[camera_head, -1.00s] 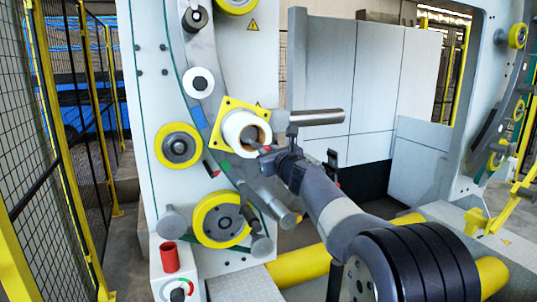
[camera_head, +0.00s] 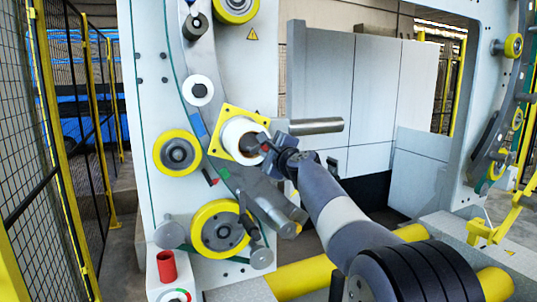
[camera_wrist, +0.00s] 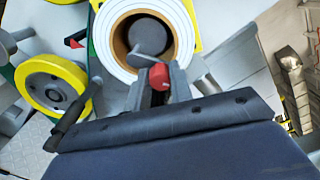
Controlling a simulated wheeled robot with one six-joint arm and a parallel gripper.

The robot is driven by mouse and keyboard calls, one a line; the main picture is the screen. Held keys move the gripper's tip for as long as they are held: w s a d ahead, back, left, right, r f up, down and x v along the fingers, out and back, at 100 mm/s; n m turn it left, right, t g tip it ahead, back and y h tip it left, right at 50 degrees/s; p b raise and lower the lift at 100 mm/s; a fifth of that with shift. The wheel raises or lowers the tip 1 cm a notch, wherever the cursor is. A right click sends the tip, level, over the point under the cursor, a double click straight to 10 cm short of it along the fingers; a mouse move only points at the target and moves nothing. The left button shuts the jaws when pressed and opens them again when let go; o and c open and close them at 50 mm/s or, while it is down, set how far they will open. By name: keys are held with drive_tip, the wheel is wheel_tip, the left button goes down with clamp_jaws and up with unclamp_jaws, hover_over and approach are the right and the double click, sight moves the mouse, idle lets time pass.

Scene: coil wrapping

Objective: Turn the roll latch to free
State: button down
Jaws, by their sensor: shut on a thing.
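A white roll with a brown core (camera_head: 236,136) sits in front of a yellow square plate (camera_head: 222,112) on the pale machine panel. In the wrist view the roll (camera_wrist: 107,32) fills the top middle, with a dark hub (camera_wrist: 147,32) inside its core. The roll latch is a small lever with a red part (camera_wrist: 158,76) in front of the core. My gripper (camera_head: 267,147) is at the core's right side in the head view. In the wrist view my gripper (camera_wrist: 160,86) is shut on the latch. The dark gripper body hides part of the latch's lower side.
Yellow-rimmed rollers (camera_head: 178,149) (camera_head: 220,228) lie left of and below the roll. A steel bar (camera_head: 318,126) juts out just above my gripper, and a grey cylinder (camera_head: 275,207) lies below. A small red-tipped part (camera_head: 211,177) is at lower left. Yellow fencing stands at far left.

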drive_tip(key=a+n+b, duration=0.1)
drive_tip(key=n, duration=0.3)
drive_tip(key=r+n+b, duration=0.1)
drive_tip(key=n, duration=0.3)
drive_tip(key=s+a+n+b, duration=0.1)
drive_tip(key=n, duration=0.2)
drive_tip(key=shift+s+a+r+n, duration=0.1)
drive_tip(key=shift+a+r+n, duration=0.15)
drive_tip(key=shift+a+n, duration=0.15)
idle(0.3)
drive_tip(key=c, duration=1.3)
unclamp_jaws()
drive_tip(key=shift+o, duration=0.2)
drive_tip(key=b+v, duration=0.4)
drive_tip(key=v, duration=0.6)
drive_tip(key=shift+s+b, duration=0.3)
drive_tip(key=shift+s, duration=0.1)
drive_tip(key=shift+w+d, duration=0.1)
